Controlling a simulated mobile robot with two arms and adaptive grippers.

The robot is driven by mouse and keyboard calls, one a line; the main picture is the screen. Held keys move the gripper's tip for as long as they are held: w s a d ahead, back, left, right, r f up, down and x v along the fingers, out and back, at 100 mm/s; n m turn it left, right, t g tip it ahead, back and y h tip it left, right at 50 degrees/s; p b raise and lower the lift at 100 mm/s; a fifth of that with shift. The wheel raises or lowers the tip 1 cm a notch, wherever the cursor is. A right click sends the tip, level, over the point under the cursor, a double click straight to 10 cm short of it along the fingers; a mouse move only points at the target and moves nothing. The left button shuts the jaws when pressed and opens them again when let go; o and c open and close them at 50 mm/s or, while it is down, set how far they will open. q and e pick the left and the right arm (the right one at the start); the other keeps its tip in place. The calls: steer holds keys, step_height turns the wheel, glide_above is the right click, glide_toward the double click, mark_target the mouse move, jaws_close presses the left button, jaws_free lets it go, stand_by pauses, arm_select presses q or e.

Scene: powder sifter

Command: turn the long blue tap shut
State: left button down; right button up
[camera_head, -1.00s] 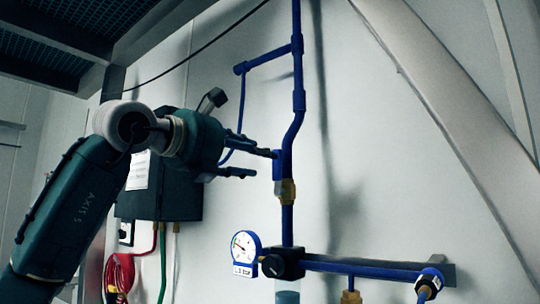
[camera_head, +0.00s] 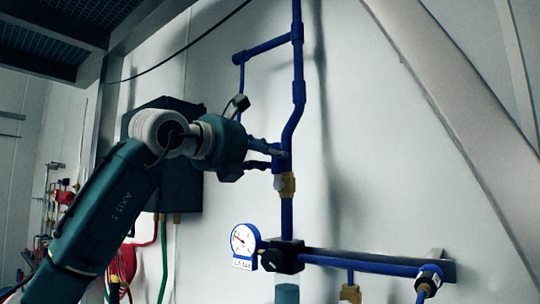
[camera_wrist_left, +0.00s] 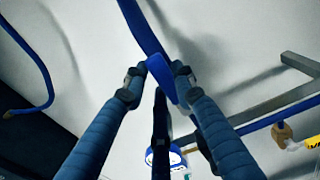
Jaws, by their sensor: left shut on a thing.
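The long blue tap (camera_head: 277,164) is a flat blue lever above a brass valve body (camera_head: 286,186) on the vertical blue pipe. In the head view it stands upright beside the pipe, partly covered by the fingers. My left gripper (camera_head: 272,157) reaches it from the left and is shut on the lever. In the left wrist view the blue lever (camera_wrist_left: 162,79) sits between the two fingertips of my left gripper (camera_wrist_left: 160,72). The brass body is hidden there. My right gripper is in neither view.
A round white gauge (camera_head: 244,241) and a black knob (camera_head: 290,256) sit below, on a horizontal blue pipe (camera_head: 360,263). A dark box (camera_head: 187,195) hangs on the wall behind my left arm. A thick pale beam (camera_head: 450,125) slants down at right. The wall between is clear.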

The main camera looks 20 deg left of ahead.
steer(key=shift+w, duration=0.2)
arm_select(q)
steer(key=s+d+f+m, duration=0.2)
steer(key=d+f+m, duration=0.4)
steer(key=m, duration=1.1)
steer(key=shift+s+d+m, duration=0.2)
steer(key=shift+d+m, duration=0.15)
steer(key=shift+m, duration=0.05)
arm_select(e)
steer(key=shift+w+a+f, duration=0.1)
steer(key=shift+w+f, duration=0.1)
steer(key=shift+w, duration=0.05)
arm_select(q)
steer(key=shift+f, duration=0.15)
steer(key=c, duration=1.5)
jaws_free()
steer(key=shift+o, duration=0.6)
steer(key=shift+s, duration=0.1)
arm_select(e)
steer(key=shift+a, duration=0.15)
